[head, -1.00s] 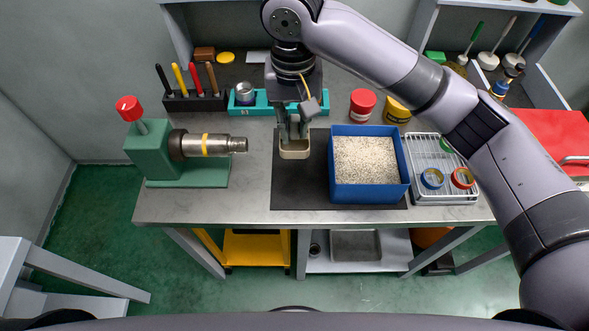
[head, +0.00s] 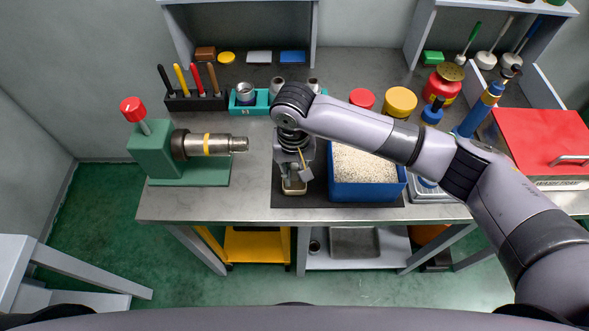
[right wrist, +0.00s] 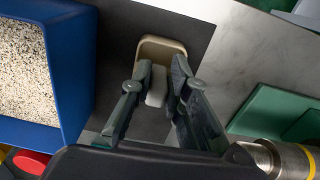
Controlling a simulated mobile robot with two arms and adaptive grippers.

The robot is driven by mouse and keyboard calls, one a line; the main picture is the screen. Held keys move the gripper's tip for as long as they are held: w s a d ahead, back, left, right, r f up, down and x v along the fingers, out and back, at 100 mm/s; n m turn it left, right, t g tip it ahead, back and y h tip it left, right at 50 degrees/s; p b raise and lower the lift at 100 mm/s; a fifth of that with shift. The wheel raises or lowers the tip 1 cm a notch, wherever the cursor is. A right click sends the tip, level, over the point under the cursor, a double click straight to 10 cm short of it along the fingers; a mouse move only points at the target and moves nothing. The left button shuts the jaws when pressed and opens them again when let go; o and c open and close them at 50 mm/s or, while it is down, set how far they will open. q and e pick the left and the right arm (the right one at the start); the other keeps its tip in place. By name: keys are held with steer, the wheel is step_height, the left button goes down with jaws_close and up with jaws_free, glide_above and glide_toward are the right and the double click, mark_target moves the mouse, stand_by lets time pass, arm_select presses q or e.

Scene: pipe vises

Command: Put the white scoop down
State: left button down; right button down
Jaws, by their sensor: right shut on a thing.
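The white scoop (head: 295,188) is cream-coloured and small, over the dark mat (head: 317,200) in the head view, left of the blue bin. My right gripper (head: 294,178) is above it, pointing down, and shut on its handle. In the right wrist view the scoop (right wrist: 165,44) shows beyond the fingertips, with its pale handle (right wrist: 156,88) between the two fingers of the gripper (right wrist: 161,74). I cannot tell whether the scoop touches the mat. My left gripper is not in view.
The blue bin (head: 366,193) of speckled grains stands close on the right. A green pipe vise (head: 160,157) holding a metal pipe (head: 212,144) is on the left. A teal holder (head: 262,105) stands behind. Bare bench lies between vise and mat.

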mark_target(293, 183)
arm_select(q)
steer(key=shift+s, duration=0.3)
arm_select(e)
steer(key=c, duration=1.5)
jaws_free()
steer(key=shift+c, duration=0.2)
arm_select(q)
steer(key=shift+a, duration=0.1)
